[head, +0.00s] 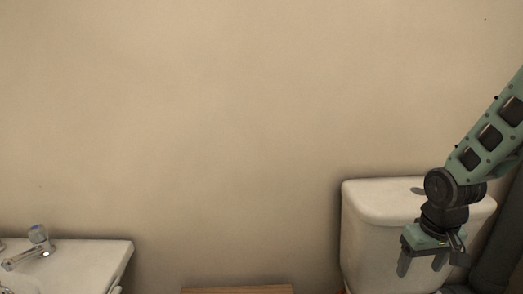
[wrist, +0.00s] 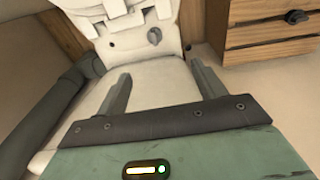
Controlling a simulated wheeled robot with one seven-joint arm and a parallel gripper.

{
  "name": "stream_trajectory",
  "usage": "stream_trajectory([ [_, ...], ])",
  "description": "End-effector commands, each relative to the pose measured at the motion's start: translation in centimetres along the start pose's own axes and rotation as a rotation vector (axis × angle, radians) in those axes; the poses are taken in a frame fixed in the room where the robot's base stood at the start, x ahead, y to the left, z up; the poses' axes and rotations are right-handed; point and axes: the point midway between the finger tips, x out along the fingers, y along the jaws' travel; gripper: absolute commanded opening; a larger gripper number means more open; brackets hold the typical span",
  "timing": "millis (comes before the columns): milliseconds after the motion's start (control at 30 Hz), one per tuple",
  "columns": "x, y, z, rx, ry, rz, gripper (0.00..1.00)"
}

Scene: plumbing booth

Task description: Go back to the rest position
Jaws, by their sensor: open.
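My gripper (head: 421,268) hangs at the right of the head view, fingers pointing down, in front of the white toilet cistern (head: 375,240). Its two fingers are apart and nothing shows between them. In the wrist view my gripper (wrist: 160,76) is also open and empty, with a pale white surface (wrist: 157,88) beyond the fingers. Whether the fingers touch anything there I cannot tell, but no contact shows. Part of the cistern is hidden behind my gripper and wrist.
A white basin (head: 95,262) with a chrome tap (head: 38,240) stands at the lower left. A wooden top edge (head: 237,290) shows at the bottom middle. A wooden drawer unit (wrist: 262,37) and a dark pipe (wrist: 40,115) show in the wrist view. The wall between is bare.

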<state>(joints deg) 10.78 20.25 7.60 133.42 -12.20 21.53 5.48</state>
Motion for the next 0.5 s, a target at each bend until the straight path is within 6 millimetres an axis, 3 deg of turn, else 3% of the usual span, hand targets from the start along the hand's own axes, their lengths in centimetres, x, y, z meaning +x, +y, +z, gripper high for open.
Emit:
stream_trajectory([
  [100, -3.0, -1.2, 1.9, 0.007, 0.05, 0.0, 0.69],
  [400, -7.3, -3.3, 6.0, 0.036, 0.145, -0.036, 0.69],
  [500, -7.8, -7.0, 6.9, -0.068, 0.117, -0.062, 0.69],
])
